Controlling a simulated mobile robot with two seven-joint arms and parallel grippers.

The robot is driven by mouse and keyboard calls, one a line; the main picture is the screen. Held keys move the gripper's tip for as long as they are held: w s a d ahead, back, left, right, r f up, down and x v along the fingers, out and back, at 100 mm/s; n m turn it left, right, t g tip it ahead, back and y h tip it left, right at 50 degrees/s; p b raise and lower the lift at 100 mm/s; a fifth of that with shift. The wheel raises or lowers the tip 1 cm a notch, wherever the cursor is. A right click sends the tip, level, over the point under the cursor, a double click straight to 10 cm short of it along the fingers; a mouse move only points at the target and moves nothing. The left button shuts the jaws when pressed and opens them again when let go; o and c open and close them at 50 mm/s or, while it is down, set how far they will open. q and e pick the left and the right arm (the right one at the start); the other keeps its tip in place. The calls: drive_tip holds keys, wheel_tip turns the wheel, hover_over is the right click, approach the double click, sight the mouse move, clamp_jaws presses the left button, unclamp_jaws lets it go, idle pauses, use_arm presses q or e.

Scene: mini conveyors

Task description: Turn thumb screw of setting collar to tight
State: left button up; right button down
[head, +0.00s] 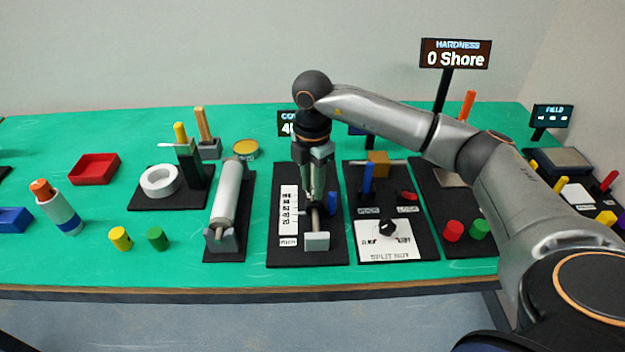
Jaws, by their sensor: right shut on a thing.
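The setting collar's station appears to be the black base (277,255) at front centre, with a white numbered scale (289,206) and a grey end block (316,241). My right gripper (318,202) points straight down over the rod there, beside the scale. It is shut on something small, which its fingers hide. A blue piece (333,204) shows just right of the fingers; I cannot tell whether it is part of the collar. The collar and its thumb screw cannot be made out clearly. My left gripper is not in view.
A dial panel (390,240) with a blue post (367,180) stands close on the right. A roller (226,193) stands on the left. A partly hidden display (286,124) is behind my gripper. My right arm crosses over the right-hand stations.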

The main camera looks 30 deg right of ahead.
sight(312, 190)
drive_tip(key=shift+m, duration=0.5)
drive_tip(key=c, duration=0.6)
unclamp_jaws()
drive_tip(key=shift+r, duration=0.1)
wheel_tip(312, 190, up, 12)
drive_tip(key=shift+r, duration=0.2)
drive_tip(key=shift+s, duration=0.1)
idle(0.3)
